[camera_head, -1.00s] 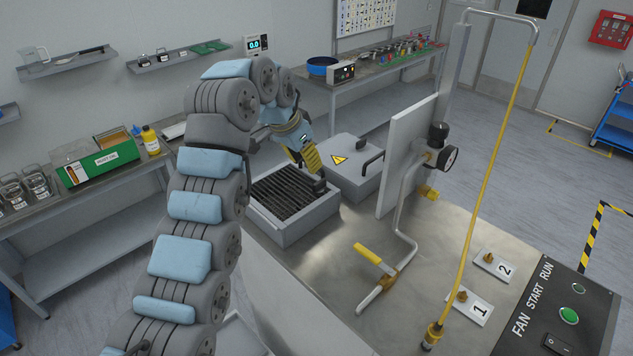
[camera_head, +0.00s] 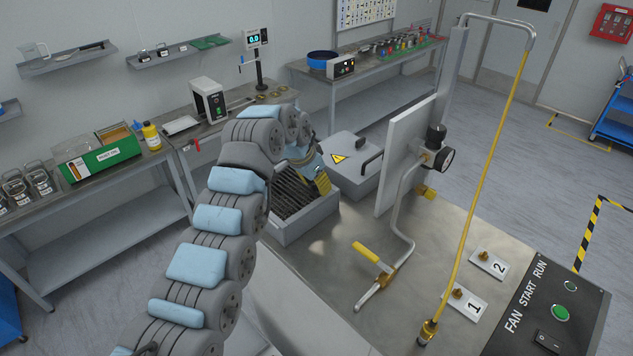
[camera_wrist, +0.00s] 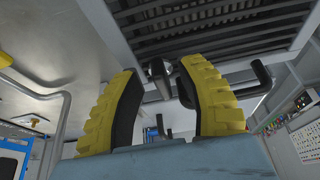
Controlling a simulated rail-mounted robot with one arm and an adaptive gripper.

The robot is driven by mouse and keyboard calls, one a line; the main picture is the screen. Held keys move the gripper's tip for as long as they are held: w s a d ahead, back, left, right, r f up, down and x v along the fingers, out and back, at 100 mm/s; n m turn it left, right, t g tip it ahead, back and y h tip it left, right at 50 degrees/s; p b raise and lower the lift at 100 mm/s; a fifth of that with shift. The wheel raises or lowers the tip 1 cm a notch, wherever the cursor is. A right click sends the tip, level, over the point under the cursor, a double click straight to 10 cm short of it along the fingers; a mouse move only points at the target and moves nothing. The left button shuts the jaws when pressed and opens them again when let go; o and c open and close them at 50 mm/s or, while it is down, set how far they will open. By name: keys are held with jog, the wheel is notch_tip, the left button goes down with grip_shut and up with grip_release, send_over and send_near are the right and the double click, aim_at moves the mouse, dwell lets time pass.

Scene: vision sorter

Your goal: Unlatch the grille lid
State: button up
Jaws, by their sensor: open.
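The dark slatted grille lid (camera_head: 290,196) tops a grey box on the steel bench in the head view. It also fills the top of the wrist view (camera_wrist: 215,22). My gripper (camera_head: 322,184) is low at the right edge of the grille box, and my arm covers part of the lid. In the wrist view my gripper (camera_wrist: 160,76) has its two yellow, black-padded fingers spread apart. A small metal latch-like piece (camera_wrist: 156,68) at the grille box's edge shows between the fingertips. I cannot tell whether the fingers touch it.
A grey box lid with a warning triangle (camera_head: 346,158) and a black handle (camera_head: 371,162) stands right beside the grille box. An upright white panel (camera_head: 404,160) and a pipe with a yellow-handled valve (camera_head: 372,256) stand further right. The bench front is clear.

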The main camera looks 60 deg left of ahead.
grip_shut()
